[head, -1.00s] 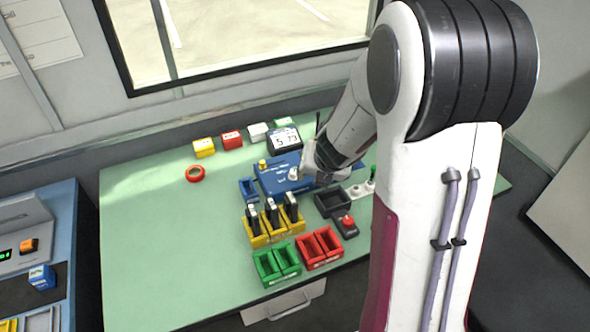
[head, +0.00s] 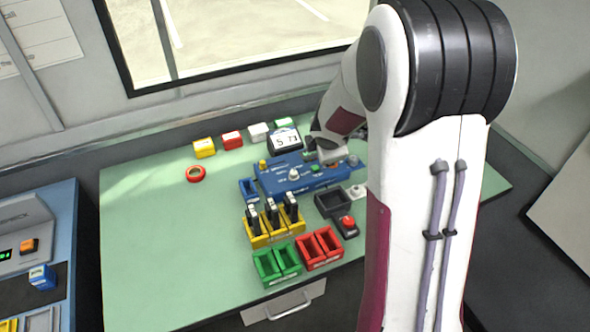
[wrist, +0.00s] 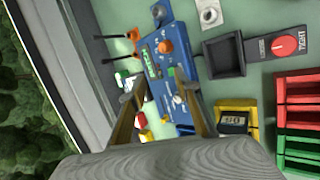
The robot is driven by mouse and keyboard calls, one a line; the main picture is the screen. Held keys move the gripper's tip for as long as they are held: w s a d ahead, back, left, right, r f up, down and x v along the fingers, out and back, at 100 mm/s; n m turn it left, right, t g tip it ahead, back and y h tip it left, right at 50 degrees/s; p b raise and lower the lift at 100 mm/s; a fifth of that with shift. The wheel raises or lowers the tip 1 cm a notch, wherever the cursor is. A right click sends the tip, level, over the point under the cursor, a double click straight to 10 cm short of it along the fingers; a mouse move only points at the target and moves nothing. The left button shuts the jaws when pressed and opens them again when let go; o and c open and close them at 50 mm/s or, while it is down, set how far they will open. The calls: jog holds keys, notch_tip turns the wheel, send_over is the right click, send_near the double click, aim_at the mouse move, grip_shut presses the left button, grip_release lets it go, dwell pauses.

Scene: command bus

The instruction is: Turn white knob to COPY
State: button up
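A blue panel box (head: 325,180) lies on the green table, with a white knob (head: 294,174) standing on its left part. The knob's pointer and the COPY mark are too small to read. My gripper (head: 330,157) is over the back right part of the box, apart from the knob and partly hidden by my arm. In the wrist view, the two gripper fingers (wrist: 160,112) are spread apart with nothing held between them. The blue box (wrist: 180,78) shows between and beyond them, with an orange knob (wrist: 165,47).
A display (head: 285,140) stands behind the box. Yellow holders (head: 270,238) with black items, green bins (head: 277,265) and red bins (head: 320,248) are in front. A black tray (head: 332,203) and red button (head: 348,222) are at right.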

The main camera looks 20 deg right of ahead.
jog(key=m, duration=0.3)
jog(key=m+g+y, duration=0.2)
jog(key=m+y, duration=0.1)
jog(key=m, duration=1.1)
send_near(294, 173)
jog(key=shift+f, duration=0.15)
jog(key=shift+w+f+n, duration=0.1)
jog(key=shift+f+n, duration=0.05)
jog(key=shift+n, duration=0.15)
jog(key=shift+x, duration=3.75)
grip_shut()
